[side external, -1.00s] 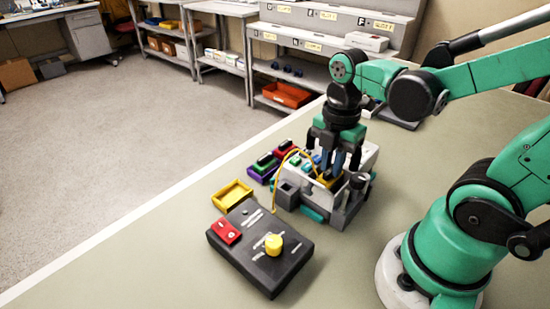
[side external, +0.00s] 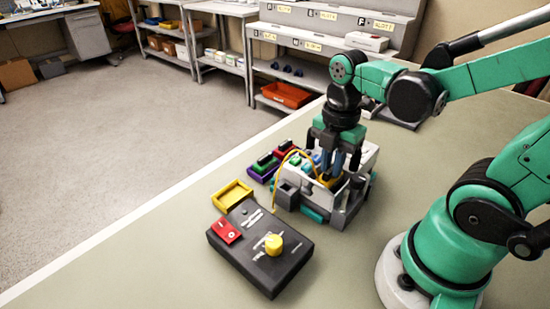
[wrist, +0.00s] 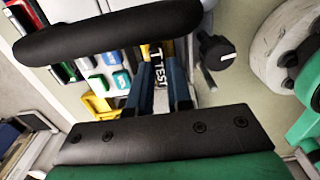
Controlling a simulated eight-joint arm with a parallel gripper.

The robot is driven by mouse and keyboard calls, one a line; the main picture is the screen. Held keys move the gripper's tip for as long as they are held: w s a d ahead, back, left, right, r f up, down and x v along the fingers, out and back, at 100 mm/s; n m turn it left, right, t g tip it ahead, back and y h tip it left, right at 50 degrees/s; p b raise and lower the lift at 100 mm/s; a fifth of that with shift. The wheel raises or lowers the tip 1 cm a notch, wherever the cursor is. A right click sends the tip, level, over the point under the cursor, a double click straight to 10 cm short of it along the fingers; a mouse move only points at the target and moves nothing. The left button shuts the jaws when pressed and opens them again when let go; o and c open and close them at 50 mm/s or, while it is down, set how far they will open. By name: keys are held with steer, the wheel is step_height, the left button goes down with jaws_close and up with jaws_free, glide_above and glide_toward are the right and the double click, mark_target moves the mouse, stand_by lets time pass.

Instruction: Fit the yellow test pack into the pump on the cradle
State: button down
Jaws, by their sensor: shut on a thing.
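The pump on the cradle (side external: 348,212) is a pale grey housing with teal parts, standing on the table beyond the black box. My gripper (side external: 334,176) points down into the pump from above, shut on the yellow test pack (side external: 324,182). The pack is mostly hidden by the fingers and the housing. A yellow cord arches from it toward the black box. I cannot tell whether the pack is fully seated.
A black box (side external: 255,258) with a red block and a yellow knob (side external: 273,244) lies in front. Coloured packs in trays (side external: 264,167) stand left of the pump. A dark knob (wrist: 214,50) sticks out beside the pump.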

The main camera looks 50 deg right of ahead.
steer(key=shift+f, duration=1.1)
steer(key=c, duration=1.1)
jaws_free()
steer(key=shift+r, duration=1.1)
